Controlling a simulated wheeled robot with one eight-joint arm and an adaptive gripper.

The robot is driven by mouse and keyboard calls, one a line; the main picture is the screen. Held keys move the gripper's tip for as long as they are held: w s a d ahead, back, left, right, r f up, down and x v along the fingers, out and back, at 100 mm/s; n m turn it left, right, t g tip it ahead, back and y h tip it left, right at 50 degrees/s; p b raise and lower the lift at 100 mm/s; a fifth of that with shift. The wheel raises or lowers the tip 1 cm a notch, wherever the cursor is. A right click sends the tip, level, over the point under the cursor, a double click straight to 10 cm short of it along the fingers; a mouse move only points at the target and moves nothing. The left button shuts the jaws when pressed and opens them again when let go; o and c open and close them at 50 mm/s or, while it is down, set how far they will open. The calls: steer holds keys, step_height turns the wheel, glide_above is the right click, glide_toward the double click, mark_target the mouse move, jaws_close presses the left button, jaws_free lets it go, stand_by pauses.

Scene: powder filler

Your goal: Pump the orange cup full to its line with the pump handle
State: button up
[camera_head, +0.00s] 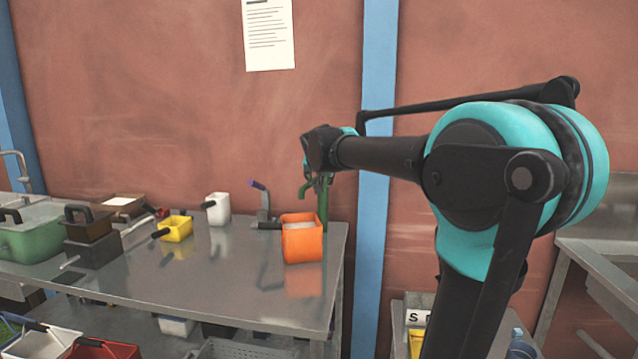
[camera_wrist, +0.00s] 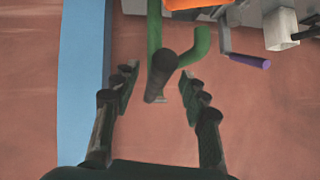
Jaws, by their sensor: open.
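The orange cup (camera_head: 303,243) stands upright near the right end of the metal table, with its dark handle pointing left. Something pale shows inside it; I cannot make out its line. Its edge shows at the top of the wrist view (camera_wrist: 184,3). A green pump (camera_head: 323,205) rises behind the cup, and its green pipe also shows in the wrist view (camera_wrist: 154,30). My gripper (camera_head: 308,172) is at the pump's top. In the wrist view my gripper (camera_wrist: 162,82) is open, its fingers on either side of the dark pump handle (camera_wrist: 158,78), with gaps on both sides.
A purple-tipped lever (camera_head: 260,190) stands left of the pump. A white cup (camera_head: 218,208), a yellow cup (camera_head: 177,229) and dark boxes (camera_head: 90,235) stand farther left. The table (camera_head: 230,285) is clear in front. A blue post (camera_head: 376,150) is right of the pump.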

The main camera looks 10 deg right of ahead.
steer(key=v, duration=0.9)
steer(key=shift+f, duration=0.1)
